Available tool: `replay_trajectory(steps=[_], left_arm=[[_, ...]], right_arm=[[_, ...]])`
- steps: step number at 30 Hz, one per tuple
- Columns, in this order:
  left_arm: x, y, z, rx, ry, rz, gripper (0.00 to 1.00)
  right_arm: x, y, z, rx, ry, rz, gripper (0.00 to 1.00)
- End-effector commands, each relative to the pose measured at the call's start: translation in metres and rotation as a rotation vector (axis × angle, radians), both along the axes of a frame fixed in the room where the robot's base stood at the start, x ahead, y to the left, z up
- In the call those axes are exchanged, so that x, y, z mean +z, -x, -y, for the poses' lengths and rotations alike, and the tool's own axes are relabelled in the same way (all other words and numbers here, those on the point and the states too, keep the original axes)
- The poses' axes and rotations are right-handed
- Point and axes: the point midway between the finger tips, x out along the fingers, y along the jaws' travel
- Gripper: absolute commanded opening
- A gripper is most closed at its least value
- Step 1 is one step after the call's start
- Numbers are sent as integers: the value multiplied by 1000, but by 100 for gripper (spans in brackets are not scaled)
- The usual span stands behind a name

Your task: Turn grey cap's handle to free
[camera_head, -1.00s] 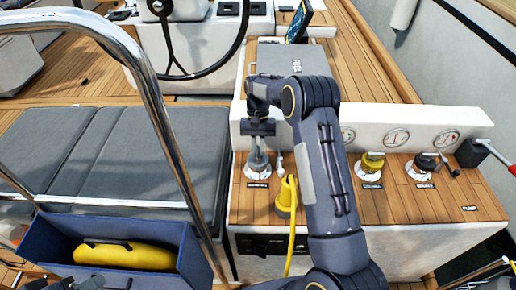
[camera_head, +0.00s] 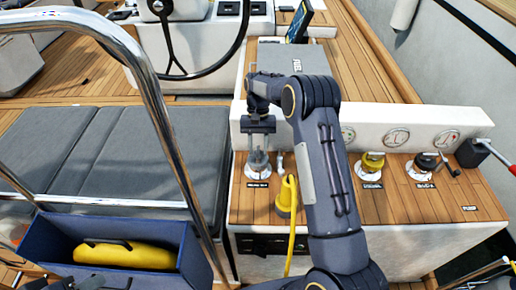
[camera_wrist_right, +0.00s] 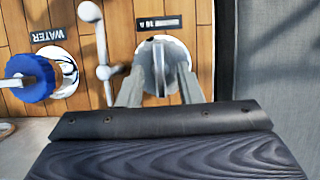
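The grey cap (camera_head: 258,163) sits in a round white deck fitting at the left end of the wooden console top. In the right wrist view the cap (camera_wrist_right: 163,68) shows its thin upright handle pointing towards me. My right gripper (camera_head: 259,143) is right above the cap, fingers down. In the wrist view its two fingers (camera_wrist_right: 160,90) are apart, one on each side of the handle, with a gap on both sides. My arm hides part of the console. Dark parts at the bottom left edge of the head view may be my left gripper; its fingers are unclear.
A blue cap (camera_wrist_right: 30,78) labelled WATER and a grey lever (camera_wrist_right: 100,50) are beside the grey cap. Yellow (camera_head: 371,163) and black (camera_head: 425,162) caps are further right. A steel rail (camera_head: 160,110) rises at left.

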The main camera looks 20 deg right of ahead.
Motion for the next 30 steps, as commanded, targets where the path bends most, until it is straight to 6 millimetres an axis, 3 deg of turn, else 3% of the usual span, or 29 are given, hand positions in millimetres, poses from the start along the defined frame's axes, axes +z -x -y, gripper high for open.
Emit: replay_trajectory(steps=[9,13,30], left_arm=[[-4,0,0,0,0,0,36],[-4,0,0,0,0,0,36],[-4,0,0,0,0,0,36]], right_arm=[[49,-19,9,1,1,4,32],[61,-24,11,1,0,3,32],[66,-24,11,1,-1,1,32]])
